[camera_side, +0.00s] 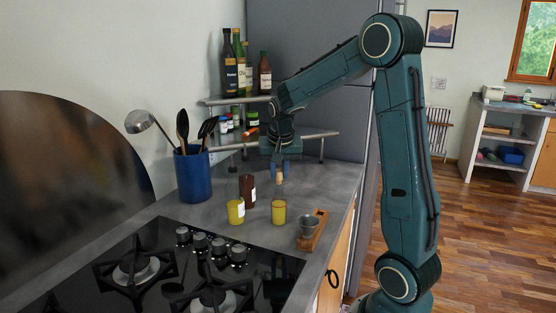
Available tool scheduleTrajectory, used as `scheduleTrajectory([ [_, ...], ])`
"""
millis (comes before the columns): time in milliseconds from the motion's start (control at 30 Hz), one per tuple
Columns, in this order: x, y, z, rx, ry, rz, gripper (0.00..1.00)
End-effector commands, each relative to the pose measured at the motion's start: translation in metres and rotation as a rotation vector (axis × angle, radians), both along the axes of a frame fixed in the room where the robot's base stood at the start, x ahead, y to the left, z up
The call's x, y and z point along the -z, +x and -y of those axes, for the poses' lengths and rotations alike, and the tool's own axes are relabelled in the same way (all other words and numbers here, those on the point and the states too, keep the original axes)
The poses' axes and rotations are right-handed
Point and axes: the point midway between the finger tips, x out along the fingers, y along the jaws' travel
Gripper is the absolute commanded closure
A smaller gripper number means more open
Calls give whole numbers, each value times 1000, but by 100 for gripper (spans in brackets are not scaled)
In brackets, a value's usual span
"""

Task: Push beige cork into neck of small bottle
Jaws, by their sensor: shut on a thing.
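A small bottle (279,213) with yellow contents stands upright on the grey counter. The beige cork (280,178) is directly above it, at the top of its neck. My gripper (280,173) points down over the bottle and is shut on the cork. The fingers are small in this view and partly hide the cork's upper part. I cannot tell how far the cork sits in the neck, or whether there is a small gap.
Left of the bottle stand a yellow-filled container (236,211) and a dark red bottle (247,188). A wooden stand with a grey cup (310,228) is at the right. A blue utensil pot (193,174), a gas hob (190,270) and a bottle shelf (235,99) surround the area.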

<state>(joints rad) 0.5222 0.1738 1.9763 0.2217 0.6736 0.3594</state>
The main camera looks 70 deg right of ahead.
Motion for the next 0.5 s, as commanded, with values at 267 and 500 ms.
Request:
scheduleTrajectory([
  [267, 5, 0, 0, 0, 0, 0, 100],
  [500, 10, 0, 0, 0, 0, -1, 100],
])
